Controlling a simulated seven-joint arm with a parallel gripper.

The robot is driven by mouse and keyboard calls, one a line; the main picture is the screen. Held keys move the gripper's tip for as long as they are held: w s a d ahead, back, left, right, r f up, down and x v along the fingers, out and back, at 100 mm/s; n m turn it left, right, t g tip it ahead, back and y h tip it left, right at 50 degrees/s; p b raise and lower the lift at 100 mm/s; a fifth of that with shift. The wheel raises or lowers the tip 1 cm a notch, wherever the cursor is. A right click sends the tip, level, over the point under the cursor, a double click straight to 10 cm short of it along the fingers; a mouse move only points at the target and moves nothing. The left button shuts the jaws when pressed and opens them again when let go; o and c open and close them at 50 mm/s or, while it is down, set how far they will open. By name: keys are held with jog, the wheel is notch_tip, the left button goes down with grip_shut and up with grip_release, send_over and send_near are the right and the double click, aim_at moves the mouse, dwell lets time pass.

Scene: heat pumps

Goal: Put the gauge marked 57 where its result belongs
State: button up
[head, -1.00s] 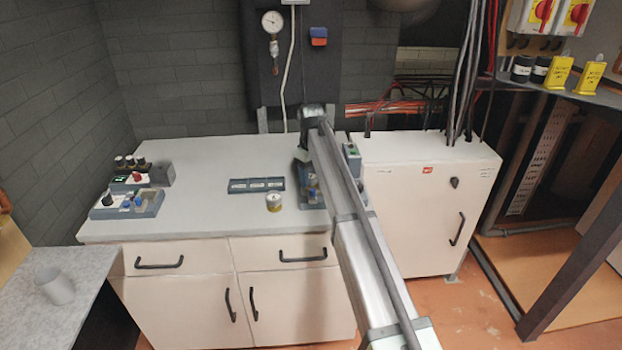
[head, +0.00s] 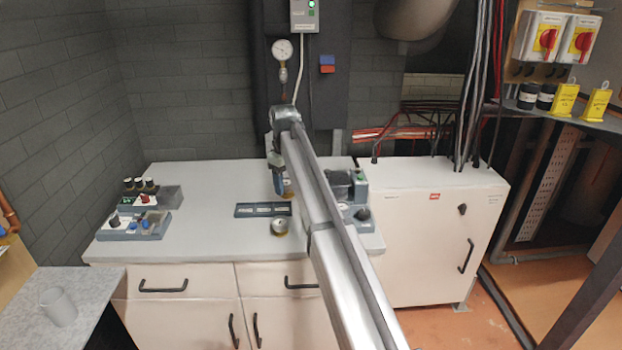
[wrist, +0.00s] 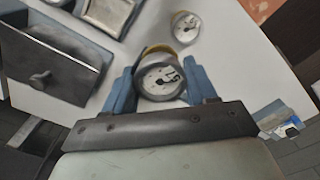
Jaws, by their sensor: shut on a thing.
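My gripper (wrist: 160,90) is shut on a round gauge (wrist: 160,80) with a white face, grey rim and some yellow on its side. Its dark mark is turned in the wrist view and looks like 57, though small. In the head view my gripper (head: 281,182) is over the back middle of the counter, with the held gauge (head: 288,193) partly hidden by my arm. A second round gauge (head: 279,226) stands on the counter nearer the front; it also shows in the wrist view (wrist: 186,27), its mark unclear. A dark strip (head: 240,211) with pale labels lies left of my gripper.
Grey-blue units with knobs (head: 140,225) stand at the counter's left. Another knobbed unit (head: 362,215) stands at the right, partly behind my arm; a knobbed box (wrist: 50,65) shows in the wrist view. A wall gauge (head: 282,50) hangs behind. The counter between left units and strip is clear.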

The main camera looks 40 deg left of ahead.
jog(key=s+a+f, duration=0.2)
jog(key=a, duration=0.5)
jog(key=s+a+f+m, duration=0.1)
jog(key=s+a+f, duration=0.1)
jog(key=a, duration=0.6)
jog(key=shift+s+a+f, duration=0.15)
jog(key=shift+s+f, duration=0.25)
jog(key=shift+s, duration=0.4)
jog(key=shift+f, duration=0.1)
jog(key=shift+f, duration=1.6)
jog(key=shift+f, duration=1.15)
jog(key=o, duration=1.4)
